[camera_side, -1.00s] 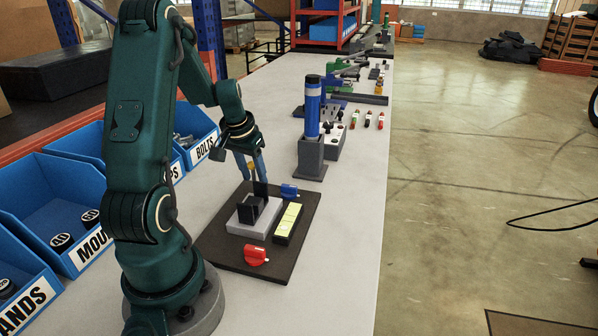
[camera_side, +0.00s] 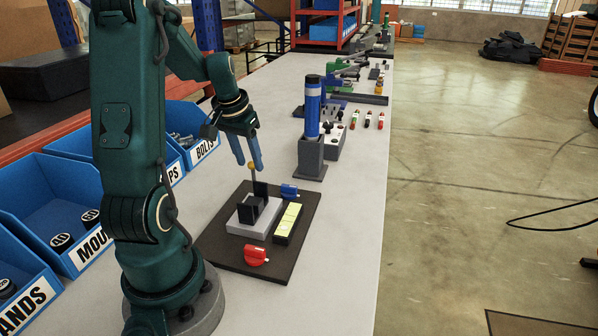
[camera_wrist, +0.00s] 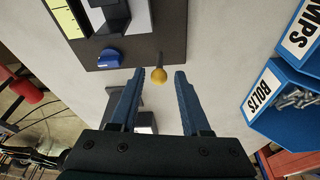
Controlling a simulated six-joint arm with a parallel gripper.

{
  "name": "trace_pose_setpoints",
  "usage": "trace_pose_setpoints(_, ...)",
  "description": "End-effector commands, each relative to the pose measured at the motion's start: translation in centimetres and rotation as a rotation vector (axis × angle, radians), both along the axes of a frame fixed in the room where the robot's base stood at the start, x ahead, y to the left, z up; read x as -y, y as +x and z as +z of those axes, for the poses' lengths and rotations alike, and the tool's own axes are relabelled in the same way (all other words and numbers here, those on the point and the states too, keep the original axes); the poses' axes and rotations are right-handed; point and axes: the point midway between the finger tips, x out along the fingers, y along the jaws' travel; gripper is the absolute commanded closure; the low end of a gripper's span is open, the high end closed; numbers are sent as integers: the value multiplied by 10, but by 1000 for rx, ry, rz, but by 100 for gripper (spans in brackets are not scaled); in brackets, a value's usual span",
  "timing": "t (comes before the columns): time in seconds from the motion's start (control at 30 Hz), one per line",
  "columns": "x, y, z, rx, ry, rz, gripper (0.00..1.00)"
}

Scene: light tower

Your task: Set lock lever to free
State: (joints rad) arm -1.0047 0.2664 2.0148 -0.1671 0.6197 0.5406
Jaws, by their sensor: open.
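A dark board (camera_side: 225,255) on the bench carries a grey block with a black upright fixture (camera_side: 249,211). A thin lever with a yellow ball knob (camera_side: 252,165) stands near the fixture's far end, roughly upright. In the wrist view the yellow knob (camera_wrist: 159,75) lies between the lines of my two blue fingertips, with gaps on both sides. My gripper (camera_side: 250,167) is open and empty, around or just above the knob; the exact depth is unclear. It also shows in the wrist view (camera_wrist: 160,74). I cannot read any lock or free marking.
The board also holds a blue knob (camera_side: 289,191), a red knob (camera_side: 257,256) and a yellow-green panel (camera_side: 288,220). A blue cylinder in a grey stand (camera_side: 312,120) rises beyond. Blue bins (camera_side: 75,190) line the left. The bench right of the board is clear.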

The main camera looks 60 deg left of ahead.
Motion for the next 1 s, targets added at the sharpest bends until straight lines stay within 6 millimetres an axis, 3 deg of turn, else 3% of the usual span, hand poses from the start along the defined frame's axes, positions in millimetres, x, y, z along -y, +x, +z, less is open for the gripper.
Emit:
trace_pose_setpoints(0.1, 0, 0, 0, 0, 0, 0, 57)
trace_pose_setpoints(0.2, 0, 0, 3, 1, 1, 0, 95)
trace_pose_setpoints(0.23, -1, 0, 5, 2, 1, 0, 100)
trace_pose_setpoints(0.37, -2, 1, 30, 6, 9, 0, 100)
trace_pose_setpoints(0.6, -2, 1, 108, 7, 12, 0, 100)
trace_pose_setpoints(0.7, -2, 1, 132, 5, 8, 1, 100)
trace_pose_setpoints(0.9, -1, 1, 167, 2, 4, 0, 100)
trace_pose_setpoints(1.0, 0, 7, 174, -18, 10, -28, 100)
